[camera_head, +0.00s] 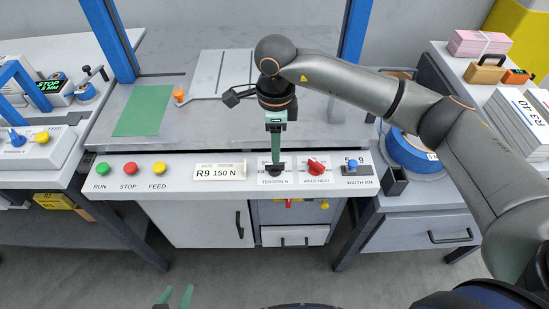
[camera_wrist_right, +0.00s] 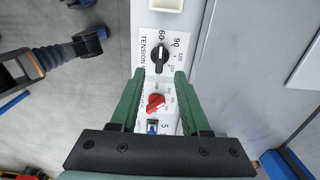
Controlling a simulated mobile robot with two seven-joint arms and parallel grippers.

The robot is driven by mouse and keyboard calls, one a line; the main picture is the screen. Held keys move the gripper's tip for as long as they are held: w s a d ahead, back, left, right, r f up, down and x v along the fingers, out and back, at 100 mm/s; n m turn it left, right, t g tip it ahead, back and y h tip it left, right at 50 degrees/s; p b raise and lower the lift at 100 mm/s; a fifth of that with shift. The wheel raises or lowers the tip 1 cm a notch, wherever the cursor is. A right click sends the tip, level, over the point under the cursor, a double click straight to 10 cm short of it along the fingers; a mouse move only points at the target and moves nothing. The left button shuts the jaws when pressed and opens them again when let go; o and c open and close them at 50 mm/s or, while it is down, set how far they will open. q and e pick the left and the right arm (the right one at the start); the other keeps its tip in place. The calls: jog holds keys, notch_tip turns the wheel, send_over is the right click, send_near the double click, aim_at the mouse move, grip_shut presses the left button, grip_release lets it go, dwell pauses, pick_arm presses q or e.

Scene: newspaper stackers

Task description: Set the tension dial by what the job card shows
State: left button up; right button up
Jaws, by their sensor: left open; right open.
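The black tension dial (camera_head: 276,169) sits on the front panel (camera_head: 120,183) above the label TENSION N; it also shows in the right wrist view (camera_wrist_right: 160,52). Numbers such as 60 and 90 are printed around it; its exact setting is too small to tell. The job card (camera_head: 219,173), left of the dial, reads R9 150 N. My right gripper (camera_head: 276,152) is right above the dial, pointing down; contact cannot be told in the head view. My left gripper (camera_head: 177,296) is open at the bottom edge.
The red weld heat knob (camera_head: 316,166) and blue width knob (camera_head: 352,164) are just right of the dial. Green, red and yellow buttons (camera_head: 130,168) line the panel's left. An orange knob (camera_head: 179,96) and green sheet (camera_head: 144,110) are on the bench top.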

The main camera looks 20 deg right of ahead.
aim_at(275, 167)
notch_tip(275, 167, down, 6)
jog(key=shift+a, duration=0.1)
jog(key=shift+c, duration=0.3)
grip_shut()
dwell(0.4)
